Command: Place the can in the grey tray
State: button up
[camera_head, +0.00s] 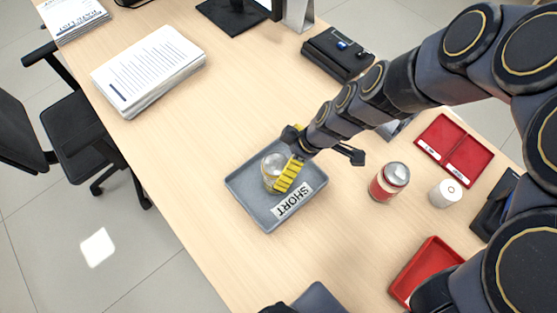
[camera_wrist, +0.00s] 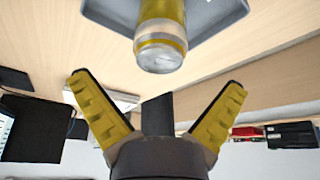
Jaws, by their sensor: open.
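A can (camera_head: 270,169) with a pale silvery top stands in the grey tray (camera_head: 245,197), which has a label reading SHORT. In the wrist view the can (camera_wrist: 161,32) shows a yellow body and a silver end, with the rim of the grey tray (camera_wrist: 222,18) around it. My gripper (camera_wrist: 160,82) is open and empty, its yellow ribbed fingers spread wide. The can is ahead of the fingertips and apart from them. In the head view one yellow finger covers part of the can's right side.
A red and silver can (camera_head: 390,182) and a white roll (camera_head: 445,193) stand right of the tray. Red trays (camera_head: 455,150) lie beyond them, and another red tray (camera_head: 428,268) is nearer. A paper stack (camera_head: 148,70) sits at upper left. The counter between stack and tray is clear.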

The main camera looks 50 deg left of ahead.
jog(key=v, duration=0.5)
jog(key=shift+w+d+r, duration=0.1)
jog(key=shift+r, duration=0.2)
jog(key=d+r+m+h, duration=0.1)
jog(key=d+r+m, duration=0.25)
jog(key=d, duration=0.25)
jog(key=w+d+r+m+t, duration=0.1)
jog(key=d+r+m, duration=0.1)
jog(key=d+m, duration=0.25)
jog(key=d+r+m+h, duration=0.1)
jog(key=d+r+m, duration=0.15)
jog(key=d, duration=0.35)
jog(key=s+d+r+m+h, duration=0.1)
jog(key=s+d+r+m, duration=0.1)
jog(key=s+d+m, duration=0.2)
jog(key=s+d+r+m+h, duration=0.1)
jog(key=s+d+m, duration=0.3)
jog(key=d+m, duration=0.5)
jog(key=shift+r+m, duration=0.4)
jog(key=shift+m, duration=0.05)
